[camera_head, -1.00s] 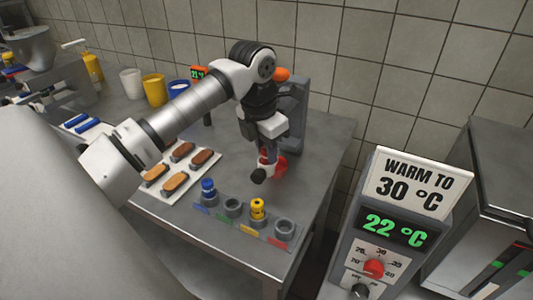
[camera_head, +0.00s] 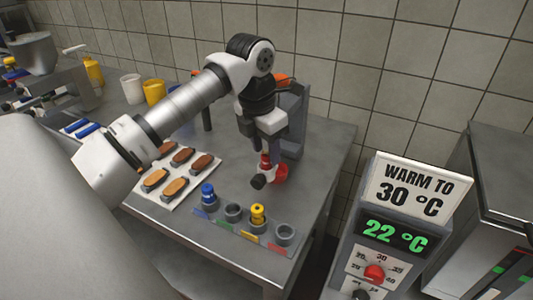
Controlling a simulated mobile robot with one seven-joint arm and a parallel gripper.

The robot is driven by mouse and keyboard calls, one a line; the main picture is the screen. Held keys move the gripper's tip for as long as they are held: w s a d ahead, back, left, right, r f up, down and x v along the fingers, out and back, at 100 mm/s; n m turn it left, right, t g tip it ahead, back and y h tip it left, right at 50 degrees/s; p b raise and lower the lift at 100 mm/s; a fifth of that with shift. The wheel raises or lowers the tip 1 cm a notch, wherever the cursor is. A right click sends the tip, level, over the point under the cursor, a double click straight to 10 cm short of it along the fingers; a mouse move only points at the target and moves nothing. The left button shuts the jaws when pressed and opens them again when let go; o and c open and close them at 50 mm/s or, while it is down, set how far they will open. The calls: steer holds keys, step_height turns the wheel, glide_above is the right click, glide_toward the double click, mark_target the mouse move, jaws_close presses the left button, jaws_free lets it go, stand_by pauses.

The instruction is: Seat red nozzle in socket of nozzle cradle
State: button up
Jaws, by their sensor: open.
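The nozzle cradle (camera_head: 246,234) lies near the front right of the steel table, with a row of round sockets and coloured labels. A blue nozzle (camera_head: 207,193) and a yellow nozzle (camera_head: 258,214) stand in two of them. The socket by the red label (camera_head: 284,233) and the one by the green label (camera_head: 233,212) are empty. Behind the cradle, my gripper (camera_head: 267,157) points down, open, at the red part (camera_head: 279,174) with a black end. The red nozzle seems to be among these red pieces; its outline and any finger contact are unclear.
A grey upright stand (camera_head: 292,122) is close behind my gripper. A tray of pastries (camera_head: 152,196) lies to the left. Cups (camera_head: 154,92) stand at the back left. A temperature panel (camera_head: 395,233) is at the right, beyond the table edge. Bare table separates gripper and cradle.

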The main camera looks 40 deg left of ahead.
mark_target(260, 169)
step_height(260, 169, up, 10)
steer(key=s, duration=0.1)
steer(key=shift+s+b, duration=0.25)
steer(key=shift+b, duration=0.05)
steer(key=shift+a+f, duration=0.1)
